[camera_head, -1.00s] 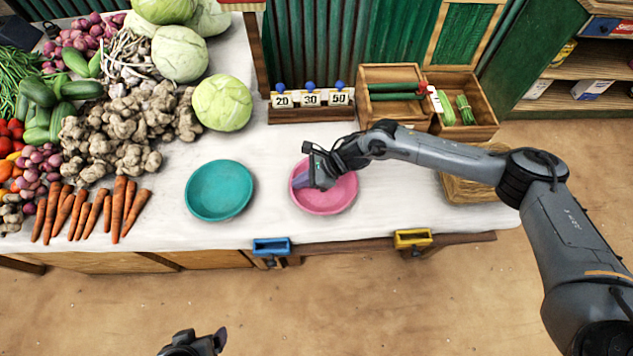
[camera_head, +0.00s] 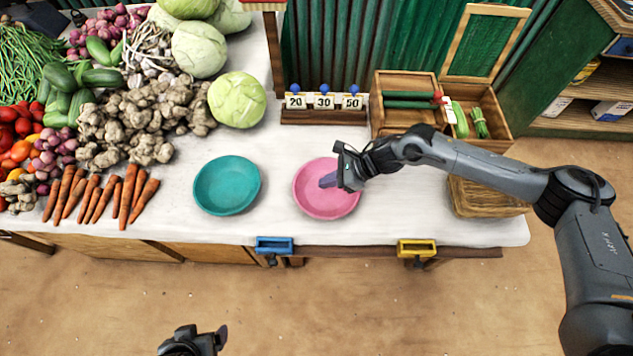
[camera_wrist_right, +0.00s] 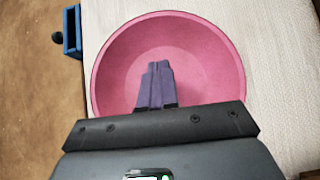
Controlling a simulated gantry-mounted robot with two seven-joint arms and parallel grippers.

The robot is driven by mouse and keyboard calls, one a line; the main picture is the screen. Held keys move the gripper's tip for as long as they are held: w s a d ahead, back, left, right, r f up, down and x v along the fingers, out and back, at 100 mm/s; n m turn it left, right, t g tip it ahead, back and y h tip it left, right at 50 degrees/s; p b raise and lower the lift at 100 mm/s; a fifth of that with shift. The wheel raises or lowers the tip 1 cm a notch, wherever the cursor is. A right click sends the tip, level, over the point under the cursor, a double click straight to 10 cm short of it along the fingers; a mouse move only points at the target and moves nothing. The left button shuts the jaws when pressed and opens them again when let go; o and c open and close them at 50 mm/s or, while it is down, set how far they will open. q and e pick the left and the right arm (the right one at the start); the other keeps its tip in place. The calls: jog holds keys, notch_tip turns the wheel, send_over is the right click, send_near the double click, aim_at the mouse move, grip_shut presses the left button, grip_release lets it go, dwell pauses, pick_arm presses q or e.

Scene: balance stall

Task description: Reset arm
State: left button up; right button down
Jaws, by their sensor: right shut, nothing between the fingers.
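My right gripper (camera_head: 328,181) is over the pink bowl (camera_head: 318,203) on the white counter. In the right wrist view its fingers (camera_wrist_right: 155,78) are together with nothing between them, above the inside of the empty pink bowl (camera_wrist_right: 215,60). My right arm comes in from the right side. Part of my left gripper (camera_head: 193,342) shows at the bottom edge, away from the counter; its fingers are too little seen to tell their state.
A teal bowl (camera_head: 227,186) stands left of the pink one. Number blocks (camera_head: 323,102), a wooden crate (camera_head: 405,95) and a basket (camera_head: 487,200) stand behind and right. Carrots (camera_head: 100,198) and a cabbage (camera_head: 237,99) lie left. Blue (camera_head: 274,245) and yellow (camera_head: 416,248) holders are on the front edge.

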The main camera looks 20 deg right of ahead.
jog(key=v, duration=0.7)
jog(key=s+a+r+m+t+p, duration=0.1)
jog(key=s+a+r+m+t, duration=0.15)
jog(key=a+m, duration=0.7)
jog(key=s+a+r+m+t+p, duration=0.1)
jog(key=s+a+m+t, duration=0.2)
jog(key=a+m, duration=0.65)
jog(key=s+d+f+m+g+h+p, duration=0.1)
jog(key=s+d+f+m+g+h, duration=0.2)
jog(key=s+d+m, duration=0.85)
jog(key=s+d+f+m+g+h+p, duration=0.1)
jog(key=s+d+f+m+g+h, duration=0.35)
jog(key=m, duration=1.25)
notch_tip(320, 180, up, 40)
jog(key=s+d+t+p, duration=0.2)
jog(key=p, duration=3.4)
jog(key=shift+r+p, duration=0.15)
jog(key=shift+p, duration=0.25)
jog(key=shift+s+h, duration=0.1)
jog(key=shift+h, duration=0.15)
